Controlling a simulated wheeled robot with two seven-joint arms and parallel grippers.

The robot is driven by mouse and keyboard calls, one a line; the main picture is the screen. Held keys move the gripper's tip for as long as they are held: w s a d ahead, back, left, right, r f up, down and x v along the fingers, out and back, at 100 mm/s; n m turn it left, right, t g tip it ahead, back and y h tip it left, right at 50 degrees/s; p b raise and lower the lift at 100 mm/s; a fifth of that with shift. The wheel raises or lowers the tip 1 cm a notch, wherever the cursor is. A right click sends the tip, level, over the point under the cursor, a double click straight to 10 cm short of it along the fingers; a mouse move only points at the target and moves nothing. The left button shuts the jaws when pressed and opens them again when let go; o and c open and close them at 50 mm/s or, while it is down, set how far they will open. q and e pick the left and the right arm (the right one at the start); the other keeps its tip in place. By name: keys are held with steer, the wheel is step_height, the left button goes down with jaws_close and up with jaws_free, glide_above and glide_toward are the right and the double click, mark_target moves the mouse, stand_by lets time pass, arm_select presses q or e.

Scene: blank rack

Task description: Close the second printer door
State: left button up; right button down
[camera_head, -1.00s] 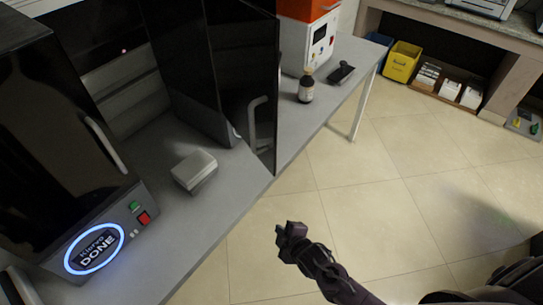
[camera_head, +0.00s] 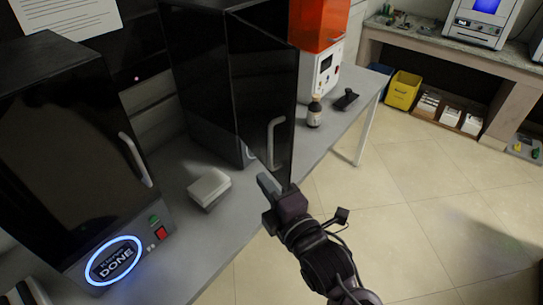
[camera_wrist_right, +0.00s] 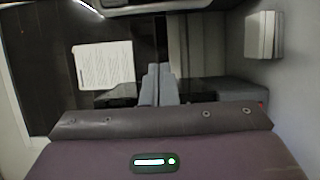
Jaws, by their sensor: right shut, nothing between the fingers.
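The second printer (camera_head: 195,75) is the black cabinet in the middle of the bench. Its dark door (camera_head: 255,90) stands open, swung out toward the bench's front edge. A grey bar handle (camera_head: 275,142) is on the door. My right gripper (camera_head: 264,184) is in front of the bench edge, just below the door's lower part in the head view. Its fingers are together and empty; they also show in the wrist view (camera_wrist_right: 158,85). I cannot tell whether they touch the door. My left gripper is not in view.
The first printer (camera_head: 65,140), with a lit DONE ring (camera_head: 114,260), stands at the left. A pale box (camera_head: 209,187) lies between the printers. A brown bottle (camera_head: 314,112) and an orange-topped machine (camera_head: 320,60) are beyond the door. The floor at right is clear.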

mark_target(271, 162)
steer(key=w+p, duration=0.1)
steer(key=w, duration=0.1)
steer(key=w+p, duration=0.1)
steer(key=w, duration=0.1)
steer(key=w+p, duration=0.1)
steer(key=w, duration=0.1)
steer(key=shift+w+d, duration=0.25)
steer(key=shift+w, duration=0.05)
steer(key=shift+a, duration=0.1)
